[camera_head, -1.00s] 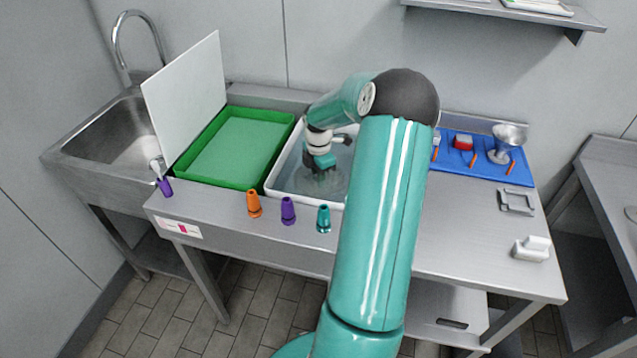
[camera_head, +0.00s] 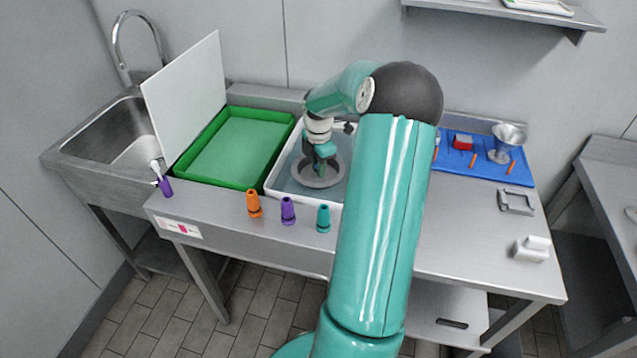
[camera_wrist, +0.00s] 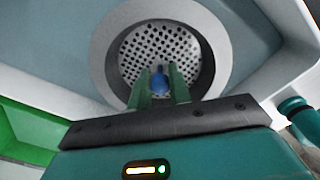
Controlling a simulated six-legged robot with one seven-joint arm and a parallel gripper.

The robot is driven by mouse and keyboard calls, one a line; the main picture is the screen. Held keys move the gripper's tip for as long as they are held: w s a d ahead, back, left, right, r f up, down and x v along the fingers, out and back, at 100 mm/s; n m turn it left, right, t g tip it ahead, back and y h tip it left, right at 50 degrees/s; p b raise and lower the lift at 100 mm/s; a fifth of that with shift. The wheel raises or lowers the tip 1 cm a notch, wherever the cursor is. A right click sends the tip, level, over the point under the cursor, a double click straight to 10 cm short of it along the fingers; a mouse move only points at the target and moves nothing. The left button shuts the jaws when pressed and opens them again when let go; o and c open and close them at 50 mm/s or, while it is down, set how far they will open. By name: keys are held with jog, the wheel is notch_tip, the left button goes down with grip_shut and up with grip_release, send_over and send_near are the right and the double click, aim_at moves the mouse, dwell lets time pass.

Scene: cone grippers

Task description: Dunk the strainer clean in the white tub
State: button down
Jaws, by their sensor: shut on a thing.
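The strainer (camera_head: 319,182) is a round grey bowl with a wide rim. My gripper (camera_head: 320,160) is shut on it from above, over the white tub (camera_head: 279,180). In the wrist view the strainer (camera_wrist: 103,56) shows a perforated bottom and a pale rim. There the two green fingers of my gripper (camera_wrist: 160,84) are close together around a small blue part (camera_wrist: 160,78) at its centre. The strainer's rim shows clear in the head view; I cannot tell whether its underside touches the water. My arm hides the tub's right part.
A green tray (camera_head: 184,178) sits left of the tub, beside an upright white board (camera_head: 190,95) and a sink (camera_head: 115,135). Orange (camera_head: 254,203), purple (camera_head: 288,210) and teal (camera_head: 323,218) cones stand along the front edge. A blue mat (camera_head: 480,175) with items lies right.

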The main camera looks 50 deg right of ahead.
jog(key=shift+r, duration=4.05)
notch_tip(320, 180, up, 4)
